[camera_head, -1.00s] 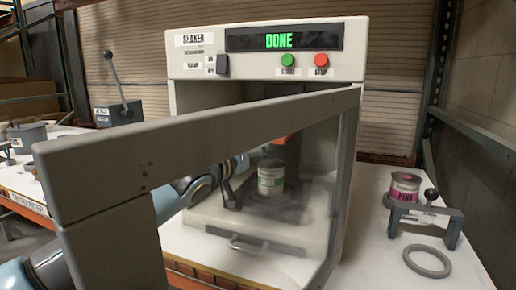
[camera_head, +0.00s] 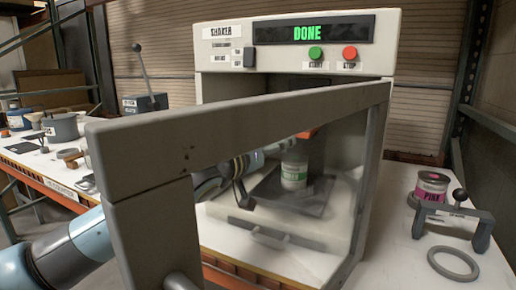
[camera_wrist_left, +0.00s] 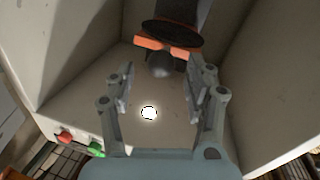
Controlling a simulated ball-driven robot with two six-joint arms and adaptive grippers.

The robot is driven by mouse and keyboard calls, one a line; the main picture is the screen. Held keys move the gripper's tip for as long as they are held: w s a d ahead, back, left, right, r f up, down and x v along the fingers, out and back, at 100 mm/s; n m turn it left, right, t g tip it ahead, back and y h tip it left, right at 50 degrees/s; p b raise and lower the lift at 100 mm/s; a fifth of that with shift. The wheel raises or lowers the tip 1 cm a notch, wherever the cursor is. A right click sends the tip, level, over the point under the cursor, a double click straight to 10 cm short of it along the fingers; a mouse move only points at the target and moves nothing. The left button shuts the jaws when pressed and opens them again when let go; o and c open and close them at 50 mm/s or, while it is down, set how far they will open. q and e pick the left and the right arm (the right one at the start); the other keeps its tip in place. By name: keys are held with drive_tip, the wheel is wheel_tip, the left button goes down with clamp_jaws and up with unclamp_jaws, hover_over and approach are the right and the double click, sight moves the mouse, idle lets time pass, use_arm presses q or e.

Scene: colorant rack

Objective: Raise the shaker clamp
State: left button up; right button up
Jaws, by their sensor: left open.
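The shaker (camera_head: 215,85) shows DONE in green, and its framed door (camera_head: 240,130) stands open in front. Through the door pane I see a white can with a green label (camera_head: 294,176) on the dark shaker plate (camera_head: 312,201). The clamp's orange part (camera_head: 306,134) shows above the can, partly hidden by the door frame. My left gripper (camera_head: 245,192) is left of the can, behind the pane. In the left wrist view my left gripper (camera_wrist_left: 160,75) is open and empty. The clamp's orange bar (camera_wrist_left: 166,44) and a dark round knob (camera_wrist_left: 160,66) appear between and beyond its fingertips.
A pink-labelled can (camera_head: 430,186), a grey stand with a ball-topped lever (camera_head: 454,214) and a grey ring (camera_head: 453,263) are on the right of the white table. Another bench with pots (camera_head: 62,128) is at left. The door frame crosses in front of my left arm.

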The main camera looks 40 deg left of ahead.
use_arm(q)
drive_tip(key=s, duration=0.8)
drive_tip(key=shift+s, duration=0.35)
drive_tip(key=shift+d, duration=0.1)
drive_tip(key=s+f+g+y, duration=0.3)
drive_tip(key=s+f+g, duration=0.6)
drive_tip(key=f, duration=0.4)
drive_tip(key=s+d+f+m+g+h, duration=0.2)
drive_tip(key=s+d+f+g, duration=0.15)
drive_tip(key=s, duration=0.35)
drive_tip(key=s+d+f+m+g+h, duration=0.1)
drive_tip(key=s+d+f+m+g, duration=0.15)
drive_tip(key=s+d, duration=0.35)
drive_tip(key=s+a+f+b, duration=0.1)
drive_tip(key=f+b, duration=0.1)
drive_tip(key=f, duration=0.9)
drive_tip(key=s+a+f+n+b, duration=0.1)
drive_tip(key=f+b, duration=0.1)
drive_tip(key=f, duration=0.9)
drive_tip(key=s+a+f+b, duration=0.1)
drive_tip(key=a+f+b, duration=0.1)
drive_tip(key=f, duration=0.8)
drive_tip(key=s+f+g+b, duration=0.2)
drive_tip(key=s+f+b, duration=0.2)
drive_tip(key=s+f, duration=1.4)
wheel_tip(320, 180, down, 3)
drive_tip(key=shift+s+a+r, duration=0.1)
drive_tip(key=shift+s+a, duration=0.1)
drive_tip(key=shift+a, duration=0.2)
